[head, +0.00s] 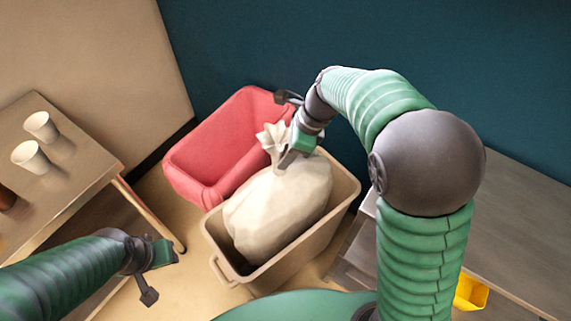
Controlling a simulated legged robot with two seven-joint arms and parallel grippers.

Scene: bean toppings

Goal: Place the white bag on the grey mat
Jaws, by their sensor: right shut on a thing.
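The white bag (275,212) is a full, off-white sack with a gathered top. It sits in a beige bin (343,200), its body rising to the rim. My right gripper (285,160) is shut on the bag's neck, just below the ruffled top. My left gripper (160,276) is open and empty, at the lower left, apart from the bin. I cannot make out a grey mat in this view.
A red bin (190,160) stands behind the beige bin. A table at the left (65,185) holds two white cups (32,156). A grey table (520,240) stands at the right, partly hidden by my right arm, with a yellow object (470,293) near its lower edge.

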